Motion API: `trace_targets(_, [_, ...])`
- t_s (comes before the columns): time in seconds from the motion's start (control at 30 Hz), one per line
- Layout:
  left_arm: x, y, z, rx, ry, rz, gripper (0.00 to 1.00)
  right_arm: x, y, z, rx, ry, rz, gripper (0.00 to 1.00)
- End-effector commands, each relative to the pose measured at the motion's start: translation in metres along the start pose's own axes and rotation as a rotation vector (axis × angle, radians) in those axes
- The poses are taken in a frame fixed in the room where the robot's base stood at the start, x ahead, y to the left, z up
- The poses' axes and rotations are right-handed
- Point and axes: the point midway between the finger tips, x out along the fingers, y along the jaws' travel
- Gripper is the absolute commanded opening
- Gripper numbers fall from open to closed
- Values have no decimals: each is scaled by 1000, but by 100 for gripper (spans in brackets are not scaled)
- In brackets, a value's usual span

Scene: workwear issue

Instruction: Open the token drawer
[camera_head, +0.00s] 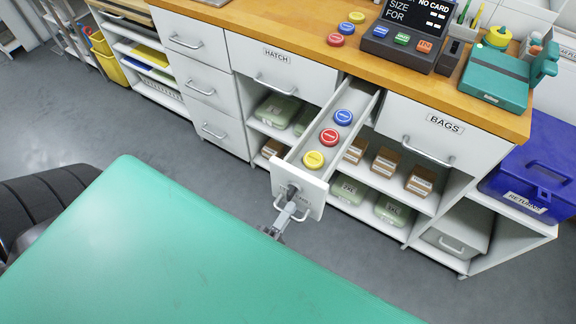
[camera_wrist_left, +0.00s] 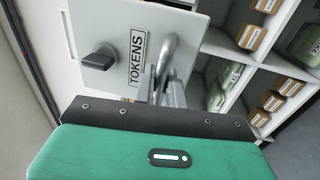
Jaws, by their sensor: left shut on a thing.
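The token drawer (camera_head: 283,170) is pulled well out from under the counter in the head view. Blue (camera_head: 343,117), red (camera_head: 329,136) and yellow (camera_head: 314,159) tokens lie in a row inside it. In the left wrist view its white front (camera_wrist_left: 115,28) bears a TOKENS label (camera_wrist_left: 137,58), a dark knob (camera_wrist_left: 98,58) and a curved metal handle (camera_wrist_left: 182,48). My left gripper (camera_head: 287,216) is at the drawer front and shut on the handle; its fingers also show in the left wrist view (camera_wrist_left: 165,88). My right gripper is not in view.
Closed HATCH (camera_head: 285,68) and BAGS (camera_head: 425,132) drawers flank the open drawer. Shelves below hold boxes and green packs. A card terminal (camera_head: 405,38) and loose tokens stand on the wooden counter (camera_head: 270,22). A blue RETURNS bin (camera_head: 535,165) stands at right. Grey floor before the cabinet is clear.

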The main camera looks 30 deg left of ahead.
Motion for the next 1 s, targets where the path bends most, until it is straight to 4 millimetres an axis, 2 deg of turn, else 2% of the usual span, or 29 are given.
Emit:
trace_targets(0.03, [0,-1,0,0,0,-1,0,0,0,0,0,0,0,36])
trace_targets(0.07, [0,-1,0,0,0,-1,18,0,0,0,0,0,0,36])
trace_targets(0.33, [0,0,0,0,0,-1,18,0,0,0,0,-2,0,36])
trace_targets(0.47, [-8,-1,0,0,-1,-2,18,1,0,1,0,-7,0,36])
trace_targets(0.57, [-22,-2,0,1,-2,-4,18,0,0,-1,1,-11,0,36])
trace_targets(0.67, [-44,-3,0,1,-2,-6,18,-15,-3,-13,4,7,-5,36])
trace_targets(0.8, [-78,-3,0,0,-2,-7,18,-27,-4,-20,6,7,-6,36])
trace_targets(1.0, [-116,-2,0,0,-2,-5,18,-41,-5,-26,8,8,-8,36])
